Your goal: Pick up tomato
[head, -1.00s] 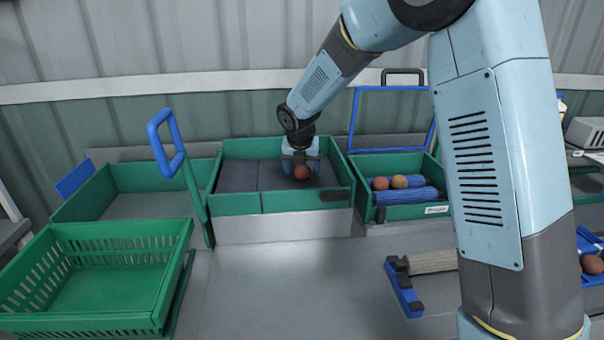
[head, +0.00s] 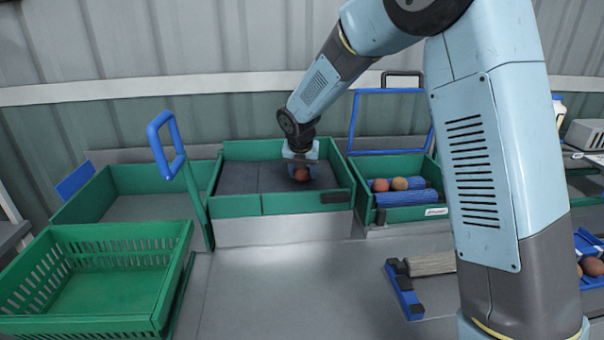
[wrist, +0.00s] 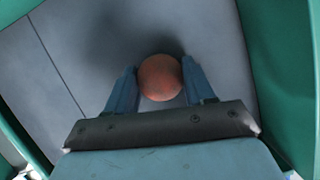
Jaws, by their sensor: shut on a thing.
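A red-orange tomato (head: 301,174) is in the middle green tray, towards its right side. In the wrist view the tomato (wrist: 160,77) sits between the two blue fingers. My gripper (head: 300,170) points down into the tray and is shut on the tomato. The fingers (wrist: 158,84) touch it on both sides. The tomato is low over the grey tray floor; I cannot tell whether it touches it. The middle tray (head: 235,204) has a grey padded floor and holds no other tomato that I can see.
An empty green slatted crate (head: 90,323) stands at front left. A blue-handled lever (head: 180,160) rises left of the middle tray. The right green tray (head: 360,190) holds blue rollers and two tomatoes. More tomatoes (head: 592,266) lie at the far right edge.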

